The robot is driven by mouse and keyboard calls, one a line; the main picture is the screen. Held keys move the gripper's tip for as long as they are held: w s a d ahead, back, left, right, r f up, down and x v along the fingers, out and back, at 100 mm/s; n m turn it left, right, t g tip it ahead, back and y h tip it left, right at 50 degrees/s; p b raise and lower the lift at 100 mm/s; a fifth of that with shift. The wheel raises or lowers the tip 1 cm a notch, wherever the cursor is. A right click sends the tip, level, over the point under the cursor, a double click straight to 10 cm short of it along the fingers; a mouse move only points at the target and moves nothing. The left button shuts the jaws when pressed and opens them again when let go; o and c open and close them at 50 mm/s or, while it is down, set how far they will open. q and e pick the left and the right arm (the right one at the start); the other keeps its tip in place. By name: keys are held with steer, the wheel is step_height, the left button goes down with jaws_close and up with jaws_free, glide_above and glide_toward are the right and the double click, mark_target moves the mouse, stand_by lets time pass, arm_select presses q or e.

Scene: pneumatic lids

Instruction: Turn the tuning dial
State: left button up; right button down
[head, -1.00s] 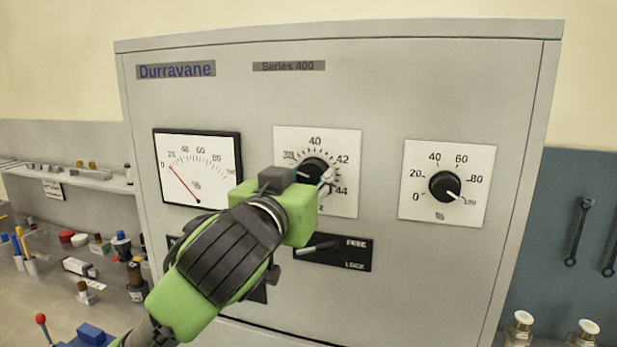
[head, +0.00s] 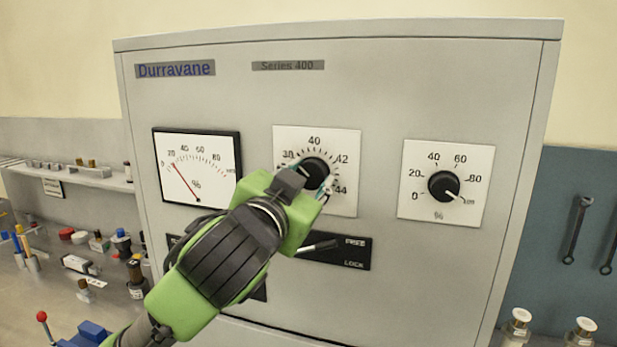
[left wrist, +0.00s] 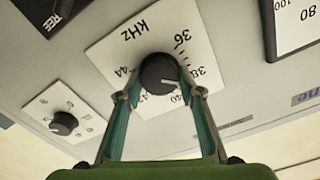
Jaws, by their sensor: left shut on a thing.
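The tuning dial (head: 317,168) is a round black knob on a white kHz plate (head: 347,145) in the middle of the grey Durravane cabinet. In the left wrist view the dial (left wrist: 158,70) sits between the two fingertips of my left gripper (left wrist: 160,88), which is shut on it from both sides. Its white pointer line is at roughly 38 to 40 on the scale. In the head view my left gripper (head: 312,187) comes in from the lower left and covers the lower part of the dial and plate. My right gripper is not in view.
A needle gauge (head: 196,168) is left of the dial, and a percent knob (head: 443,186) is right of it. A black FREE/LOCK plate (head: 350,253) with a lever (head: 316,247) lies just below my gripper. A cluttered bench is at left.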

arm_select(q)
steer(key=o, duration=1.1)
steer(key=shift+s, duration=0.1)
steer(key=v, duration=1.1)
steer(key=shift+s+a, duration=0.15)
steer(key=shift+s, duration=0.2)
